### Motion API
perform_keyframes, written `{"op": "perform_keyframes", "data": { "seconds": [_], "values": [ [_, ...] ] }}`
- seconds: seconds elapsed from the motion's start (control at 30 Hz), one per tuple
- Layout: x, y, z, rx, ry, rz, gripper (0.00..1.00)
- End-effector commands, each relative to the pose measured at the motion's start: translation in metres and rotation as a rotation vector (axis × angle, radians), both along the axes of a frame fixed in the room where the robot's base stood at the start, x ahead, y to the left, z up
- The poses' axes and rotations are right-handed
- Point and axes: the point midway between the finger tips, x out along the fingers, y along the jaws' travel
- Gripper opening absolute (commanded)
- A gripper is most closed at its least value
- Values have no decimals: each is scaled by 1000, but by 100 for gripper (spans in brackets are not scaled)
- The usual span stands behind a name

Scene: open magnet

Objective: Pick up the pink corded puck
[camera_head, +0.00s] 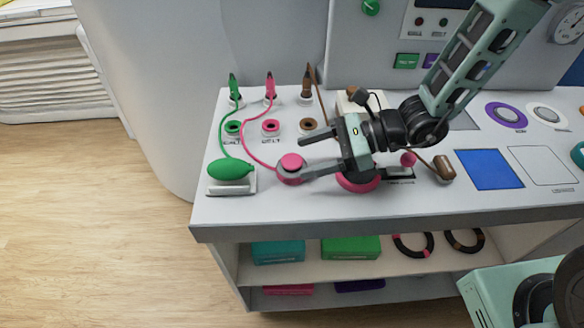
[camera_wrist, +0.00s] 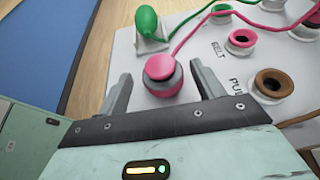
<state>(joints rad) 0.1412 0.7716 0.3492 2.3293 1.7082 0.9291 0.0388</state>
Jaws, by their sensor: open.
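The pink corded puck (camera_head: 291,167) stands on the grey-white bench top, a pink button-like top on a grey body. A pink cord (camera_head: 252,144) runs from it up to a pink plug (camera_head: 270,84) at the back. In the wrist view the puck (camera_wrist: 161,71) sits between and just beyond the two finger tips. My gripper (camera_head: 308,154) is open, reaching in from the right, with one finger tip close beside the puck. Whether that finger touches it I cannot tell. In the wrist view my gripper (camera_wrist: 160,85) shows both fingers spread apart.
A green bulb (camera_head: 231,169) rests on a holder left of the puck. Pink socket (camera_head: 270,126) and brown socket (camera_head: 308,124) lie behind. A larger pink disc (camera_head: 358,182) is partly hidden beneath my gripper. A blue square (camera_head: 489,169) lies right. The bench's front edge is near.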

Motion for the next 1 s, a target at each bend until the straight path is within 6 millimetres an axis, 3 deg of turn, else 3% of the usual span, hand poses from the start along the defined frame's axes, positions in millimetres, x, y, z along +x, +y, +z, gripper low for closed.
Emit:
{"op": "perform_keyframes", "data": {
  "seconds": [0.3, 0.57, 0.73, 1.0],
  "values": [
    [0, 39, -17, 0, 2, 3, 67],
    [1, 41, -18, 0, 0, 1, 67],
    [1, 41, -18, 0, 0, 1, 28],
    [1, 41, -17, 1, 0, 1, 28]
  ]
}}
